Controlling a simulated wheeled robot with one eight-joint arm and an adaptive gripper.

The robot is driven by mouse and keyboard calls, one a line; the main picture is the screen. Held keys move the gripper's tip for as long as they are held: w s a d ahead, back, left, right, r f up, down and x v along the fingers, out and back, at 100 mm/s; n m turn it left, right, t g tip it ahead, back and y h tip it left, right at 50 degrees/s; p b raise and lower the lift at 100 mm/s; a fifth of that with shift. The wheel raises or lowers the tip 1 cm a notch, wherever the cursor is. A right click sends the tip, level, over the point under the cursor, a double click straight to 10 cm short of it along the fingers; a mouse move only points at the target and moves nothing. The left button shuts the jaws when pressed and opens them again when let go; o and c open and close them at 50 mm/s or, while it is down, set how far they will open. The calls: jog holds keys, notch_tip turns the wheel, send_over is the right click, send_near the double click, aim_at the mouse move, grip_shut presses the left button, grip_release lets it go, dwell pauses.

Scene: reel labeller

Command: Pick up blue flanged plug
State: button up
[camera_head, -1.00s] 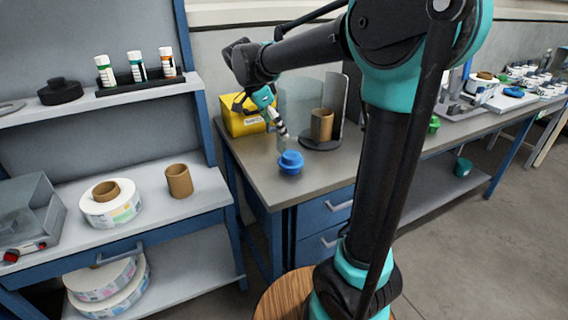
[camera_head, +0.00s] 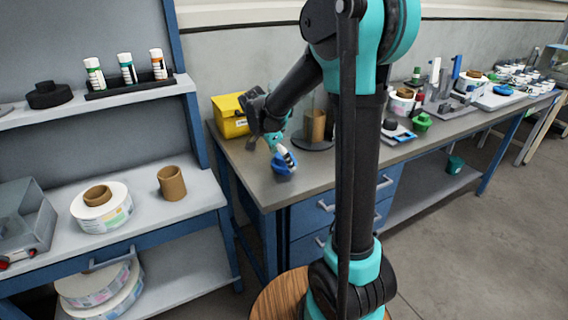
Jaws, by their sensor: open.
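The blue flanged plug (camera_head: 284,166) stands on the grey bench top near its left front corner. My gripper (camera_head: 285,157) has come down over the plug from above, its fingers overlapping the plug's top in this view. The gripper is open. Its fingers hide part of the plug, and I cannot tell whether they touch it.
A yellow box (camera_head: 231,116) and a brown cardboard core (camera_head: 315,126) on a dark round base stand behind the gripper. A green part (camera_head: 422,122) and other items lie farther right. At left, a shelf holds a label reel (camera_head: 113,212) and another core (camera_head: 172,183).

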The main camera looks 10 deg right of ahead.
jog(key=shift+d+f, duration=0.2)
jog(key=shift+f, duration=0.35)
jog(key=c, duration=1.2)
jog(key=shift+r, duration=0.1)
